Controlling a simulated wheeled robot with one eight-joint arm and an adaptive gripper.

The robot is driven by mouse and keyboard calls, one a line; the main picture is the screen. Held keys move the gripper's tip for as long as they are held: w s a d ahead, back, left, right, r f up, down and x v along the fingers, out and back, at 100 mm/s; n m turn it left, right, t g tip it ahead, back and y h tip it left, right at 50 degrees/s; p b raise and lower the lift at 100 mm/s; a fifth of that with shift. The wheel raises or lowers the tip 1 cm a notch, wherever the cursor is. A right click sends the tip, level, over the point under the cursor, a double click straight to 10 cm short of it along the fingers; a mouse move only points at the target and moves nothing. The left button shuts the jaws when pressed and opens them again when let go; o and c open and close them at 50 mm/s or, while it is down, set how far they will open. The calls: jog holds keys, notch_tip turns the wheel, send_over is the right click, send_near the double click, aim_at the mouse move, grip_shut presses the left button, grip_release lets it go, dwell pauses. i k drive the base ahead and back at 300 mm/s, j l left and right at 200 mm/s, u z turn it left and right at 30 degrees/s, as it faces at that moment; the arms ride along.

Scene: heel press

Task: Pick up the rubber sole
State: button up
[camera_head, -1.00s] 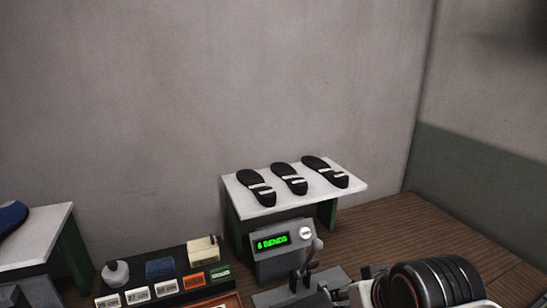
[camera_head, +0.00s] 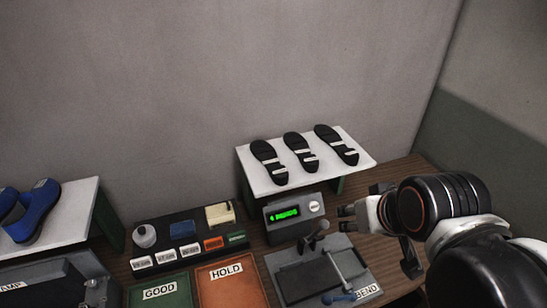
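Three black rubber soles lie side by side on a raised white shelf at the back: a left sole (camera_head: 269,161), a middle sole (camera_head: 300,152) and a right sole (camera_head: 336,144). Each has a pale band across it. My gripper (camera_head: 348,218) is at the right, in front of and below the shelf (camera_head: 256,183), apart from the soles. Its fingers point left and show small and partly hidden, so I cannot tell how far apart they are. I see nothing held in it.
A bend tester with a green display (camera_head: 286,214) and a lever plate (camera_head: 288,283) stands below the shelf. Green GOOD (camera_head: 160,292) and orange HOLD (camera_head: 226,285) trays are left of it. A black rack (camera_head: 177,228) stands behind them. Blue shoes (camera_head: 36,212) sit on a left shelf.

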aim_at(279, 173)
jog(key=i+l, duration=0.7)
